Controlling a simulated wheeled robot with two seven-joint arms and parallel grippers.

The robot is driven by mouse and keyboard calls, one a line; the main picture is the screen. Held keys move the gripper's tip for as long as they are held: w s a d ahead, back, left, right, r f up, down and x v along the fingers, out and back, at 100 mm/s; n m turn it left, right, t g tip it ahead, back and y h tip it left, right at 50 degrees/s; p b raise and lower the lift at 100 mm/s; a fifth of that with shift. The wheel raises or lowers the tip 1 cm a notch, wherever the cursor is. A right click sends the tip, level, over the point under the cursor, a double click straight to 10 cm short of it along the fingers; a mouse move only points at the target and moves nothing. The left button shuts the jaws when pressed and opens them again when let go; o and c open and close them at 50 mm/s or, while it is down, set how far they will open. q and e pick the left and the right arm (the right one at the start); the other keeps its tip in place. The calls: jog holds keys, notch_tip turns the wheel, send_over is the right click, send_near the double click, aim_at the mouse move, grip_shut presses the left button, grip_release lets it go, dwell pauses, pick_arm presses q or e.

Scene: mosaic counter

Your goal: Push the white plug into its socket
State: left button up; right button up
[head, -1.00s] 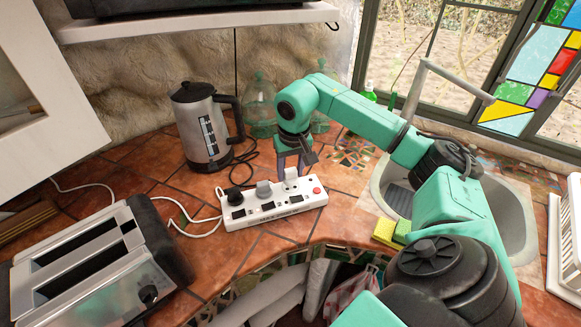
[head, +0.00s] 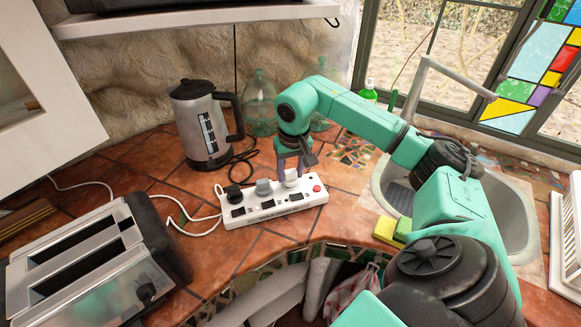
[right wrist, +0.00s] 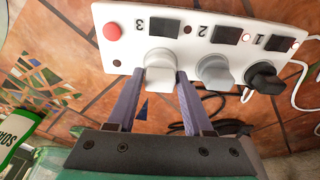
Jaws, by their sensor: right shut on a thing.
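The white plug (head: 291,179) sits upright at the socket nearest the red button on the white power strip (head: 262,219). In the right wrist view the plug (right wrist: 160,68) is at the position marked 3, against the strip's face (right wrist: 125,52). Its pins and the socket holes are hidden. My right gripper (head: 291,167) comes from above, and its two purple fingers (right wrist: 161,74) are shut on the plug's sides. A grey plug (right wrist: 214,71) and a black plug (right wrist: 264,79) sit in the neighbouring sockets. My left gripper is out of view.
A kettle (head: 205,125) stands behind the strip, with a toaster (head: 85,262) at left. A sponge (head: 386,230) and the sink (head: 505,225) lie to the right. White cable (head: 185,212) runs from the strip's left end. The counter edge is in front.

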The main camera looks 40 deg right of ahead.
aim_at(292, 183)
jog(key=shift+f+b, duration=0.3)
jog(key=shift+f, duration=0.15)
jog(key=o, duration=1.3)
jog(key=shift+o, duration=0.2)
jog(key=shift+r, duration=0.15)
jog(key=shift+r, duration=0.3)
notch_tip(292, 183, up, 14)
jog(key=s+p, duration=0.1)
jog(key=s, duration=0.1)
jog(key=shift+a+f, duration=0.2)
jog(key=shift+a, duration=0.2)
